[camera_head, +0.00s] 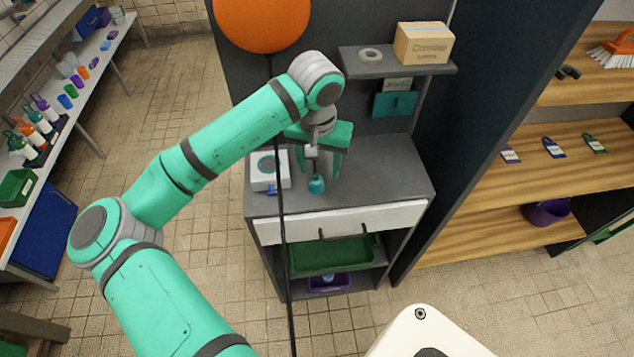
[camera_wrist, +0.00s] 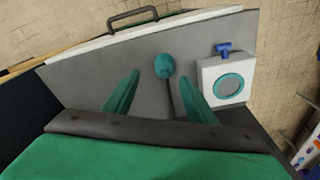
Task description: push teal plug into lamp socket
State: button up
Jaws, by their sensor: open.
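The teal plug (camera_head: 316,185) is a small rounded piece on a dark stem or cable, over the grey cabinet top near its front edge. It also shows in the wrist view (camera_wrist: 165,66). A white box (camera_head: 259,183) with a teal-ringed round face stands left of it, with a blue fitting (camera_head: 271,190) on its near side. The box is right of the plug in the wrist view (camera_wrist: 209,72). I cannot tell which part is the socket opening. My gripper (camera_head: 318,169) points down with its fingers apart, above and around the plug's stem; contact is not clear.
A shelf (camera_head: 384,68) with a cardboard box (camera_head: 424,43) stands behind my gripper. A white drawer front (camera_head: 340,222) lies below the cabinet top. The cabinet top right of the plug is clear.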

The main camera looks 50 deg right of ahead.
aim_at(316, 175)
jog(key=shift+a, duration=0.1)
jog(key=shift+f, duration=0.15)
jog(key=f, duration=0.5)
jog(key=shift+w, duration=0.4)
jog(key=shift+r, duration=0.1)
jog(key=c, duration=1)
